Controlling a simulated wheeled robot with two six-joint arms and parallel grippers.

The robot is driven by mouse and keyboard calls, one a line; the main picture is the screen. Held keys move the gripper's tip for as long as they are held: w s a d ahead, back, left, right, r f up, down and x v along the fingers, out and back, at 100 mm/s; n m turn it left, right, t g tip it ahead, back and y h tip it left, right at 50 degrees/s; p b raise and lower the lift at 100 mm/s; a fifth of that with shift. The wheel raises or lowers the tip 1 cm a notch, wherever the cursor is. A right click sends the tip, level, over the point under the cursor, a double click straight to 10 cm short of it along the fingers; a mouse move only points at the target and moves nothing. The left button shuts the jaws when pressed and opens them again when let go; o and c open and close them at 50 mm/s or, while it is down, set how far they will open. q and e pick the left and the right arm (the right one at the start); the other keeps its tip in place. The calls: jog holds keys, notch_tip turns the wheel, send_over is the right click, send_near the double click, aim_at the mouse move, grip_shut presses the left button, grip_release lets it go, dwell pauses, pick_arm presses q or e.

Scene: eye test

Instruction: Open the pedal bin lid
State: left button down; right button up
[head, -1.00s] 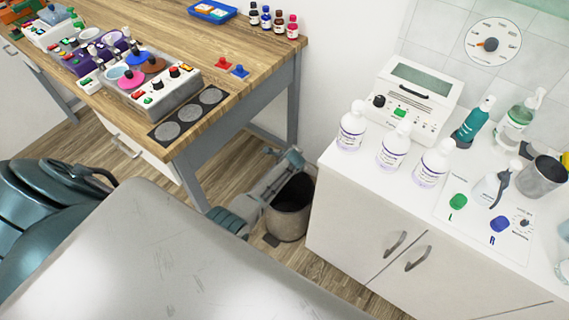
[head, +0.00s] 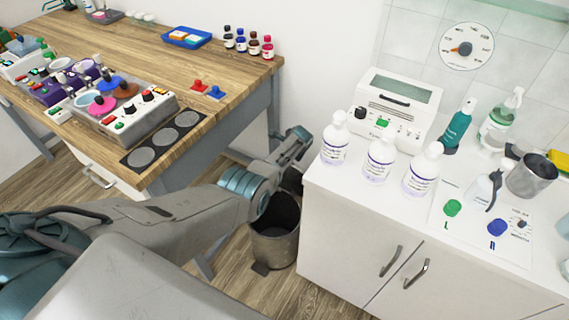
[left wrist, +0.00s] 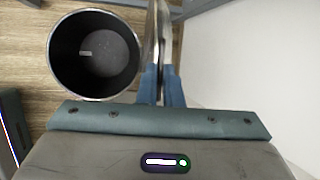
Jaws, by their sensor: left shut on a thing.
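The pedal bin (head: 276,246) is a grey metal cylinder on the floor between the wooden table and the white cabinet. Its top is open and its dark inside shows; in the left wrist view I look straight into the bin (left wrist: 66,68). The bin lid (left wrist: 152,35) stands up on edge beside the opening, seen nearly edge-on. My left gripper (left wrist: 162,80) is shut on the lid with its blue fingers. In the head view my left arm reaches over the bin, and the fingers and lid are hidden. The pedal (head: 261,269) is at the bin's foot. My right gripper is not in view.
The wooden table (head: 120,40) with its grey leg is left of the bin. The white cabinet (head: 335,225), with several bottles on top, is close on the right. Wooden floor (head: 235,290) is free in front of the bin.

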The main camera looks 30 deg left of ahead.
pick_arm(q)
jog(key=shift+w, duration=0.15)
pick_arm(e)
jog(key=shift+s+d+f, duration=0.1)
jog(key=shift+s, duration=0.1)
pick_arm(q)
jog(key=c, duration=1.6)
grip_release()
